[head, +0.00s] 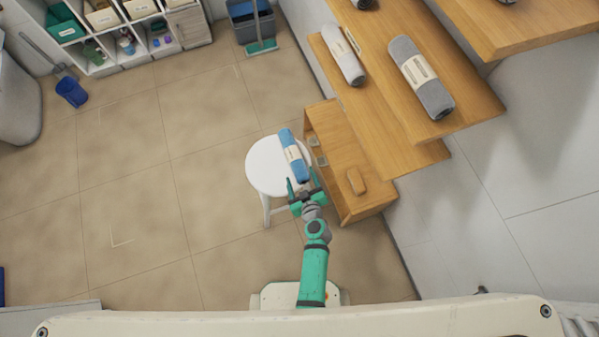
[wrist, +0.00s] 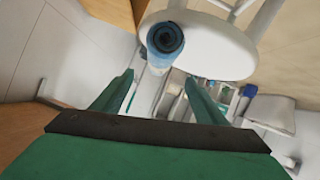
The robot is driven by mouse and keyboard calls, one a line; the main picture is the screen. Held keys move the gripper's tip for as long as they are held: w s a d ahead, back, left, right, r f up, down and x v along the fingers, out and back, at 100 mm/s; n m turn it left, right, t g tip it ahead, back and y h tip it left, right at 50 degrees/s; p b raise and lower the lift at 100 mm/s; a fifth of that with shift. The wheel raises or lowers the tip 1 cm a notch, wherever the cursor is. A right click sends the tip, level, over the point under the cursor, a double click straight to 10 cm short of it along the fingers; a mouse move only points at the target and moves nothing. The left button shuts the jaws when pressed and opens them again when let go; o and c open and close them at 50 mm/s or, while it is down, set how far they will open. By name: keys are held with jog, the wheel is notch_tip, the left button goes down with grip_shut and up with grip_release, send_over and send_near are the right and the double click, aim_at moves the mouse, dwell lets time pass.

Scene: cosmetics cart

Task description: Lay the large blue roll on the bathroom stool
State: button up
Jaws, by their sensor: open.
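The large blue roll (head: 293,154) has a pale label band and lies on the right part of the round white bathroom stool (head: 264,168). In the wrist view the roll (wrist: 165,42) shows its spiral end, on the white seat (wrist: 218,45). My gripper (head: 302,186) is at the near end of the roll, by the stool's edge. Its two green fingers are apart, with nothing between them; they also show in the wrist view (wrist: 160,92). The roll looks clear of the fingers.
A low wooden cabinet (head: 352,205) with a small brown object (head: 356,181) stands right of the stool. Wooden shelves above it hold grey rolls (head: 420,78) (head: 343,55). The tiled floor left of the stool is clear.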

jog(key=s+r+m+h, duration=0.15)
jog(key=s+r, duration=0.25)
jog(key=s, duration=0.5)
jog(key=s+r+m+h, duration=0.1)
jog(key=s+r+m, duration=0.1)
jog(key=s+r, duration=0.45)
jog(key=s+a+r+m+t, duration=0.1)
jog(key=s+r, duration=0.4)
jog(key=r, duration=0.5)
jog(key=s+a+r+m+t, duration=0.1)
jog(key=s+r+t, duration=0.1)
jog(key=s+r, duration=0.4)
notch_tip(320, 180, up, 5)
jog(key=shift+s+r, duration=0.2)
jog(key=shift+s, duration=0.05)
jog(key=shift+w+a, duration=0.1)
